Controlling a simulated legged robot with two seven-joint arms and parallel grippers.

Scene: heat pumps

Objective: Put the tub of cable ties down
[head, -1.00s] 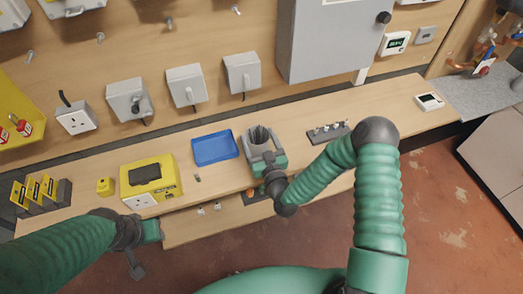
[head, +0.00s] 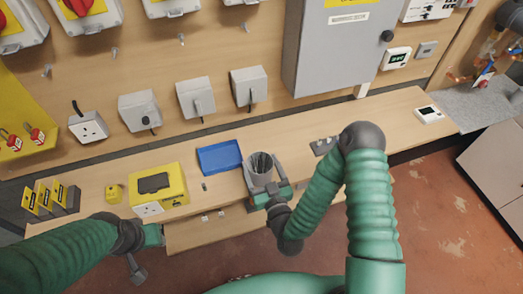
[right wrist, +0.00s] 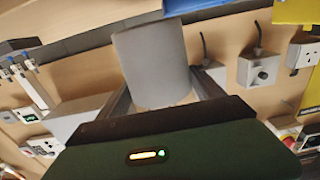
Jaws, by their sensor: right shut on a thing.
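The tub of cable ties (head: 262,178) is a grey cup with dark ties standing in its open top. My right gripper (head: 265,188) is shut on it, with a finger on each side, over the front part of the bench. The tub also fills the middle of the right wrist view (right wrist: 152,62), between the two fingers. I cannot tell whether its base touches the bench. My left gripper (head: 152,236) is at the lower left, in front of the bench edge; its fingers are too unclear to read.
The wooden bench (head: 300,134) has a blue tray (head: 219,157) left of the tub and a yellow tester box (head: 155,189) further left. A grey strip with pegs (head: 324,146) lies to the right. Grey sockets and switch boxes (head: 248,86) hang on the wall behind.

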